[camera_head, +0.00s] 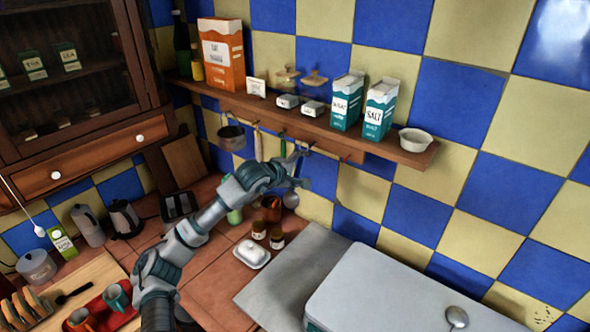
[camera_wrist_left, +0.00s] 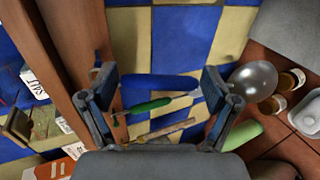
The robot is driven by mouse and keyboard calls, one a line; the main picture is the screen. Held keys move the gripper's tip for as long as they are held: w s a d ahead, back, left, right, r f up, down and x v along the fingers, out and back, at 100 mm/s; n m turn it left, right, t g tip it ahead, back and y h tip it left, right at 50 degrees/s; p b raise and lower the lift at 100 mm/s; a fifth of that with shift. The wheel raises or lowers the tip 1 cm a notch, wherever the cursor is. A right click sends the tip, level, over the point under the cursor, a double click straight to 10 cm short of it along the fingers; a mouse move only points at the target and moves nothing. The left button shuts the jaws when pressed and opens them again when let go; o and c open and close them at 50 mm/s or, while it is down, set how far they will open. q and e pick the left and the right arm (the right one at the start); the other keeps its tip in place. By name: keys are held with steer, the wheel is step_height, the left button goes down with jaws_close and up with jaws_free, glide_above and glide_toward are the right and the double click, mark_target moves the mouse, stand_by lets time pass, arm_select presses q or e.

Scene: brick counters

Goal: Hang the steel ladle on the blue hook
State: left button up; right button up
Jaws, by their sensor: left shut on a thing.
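My left gripper (camera_head: 300,170) is just below the wall shelf, close to the tiled wall. The steel ladle's round bowl (camera_head: 290,198) hangs just below the gripper; it also shows beyond the right finger in the left wrist view (camera_wrist_left: 253,80). A blue handle-like bar (camera_wrist_left: 160,82) lies between the fingers of the gripper (camera_wrist_left: 160,100), which is shut on the ladle with the fingers well apart. A small blue shape, seemingly the blue hook (camera_head: 307,147), shows under the shelf above the gripper; whether the ladle touches it is unclear. My right gripper is out of view.
Jars (camera_head: 277,238) and a butter dish (camera_head: 251,254) stand below. A round steel utensil (camera_head: 457,317) lies on the white surface.

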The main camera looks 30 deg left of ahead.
arm_select(q)
steer(key=x, duration=0.3)
steer(key=shift+d+r, duration=0.15)
steer(key=shift+d, duration=0.15)
arm_select(e)
steer(key=shift+d+r, duration=0.25)
arm_select(q)
steer(key=shift+d, duration=0.25)
arm_select(e)
steer(key=shift+w+a, duration=0.1)
steer(key=shift+a, duration=0.05)
arm_select(q)
steer(key=o, duration=1)
steer(key=shift+o, duration=0.2)
steer(key=v, duration=1.1)
steer(key=shift+s+a, duration=0.15)
steer(key=shift+s, duration=0.2)
steer(key=shift+r, duration=0.1)
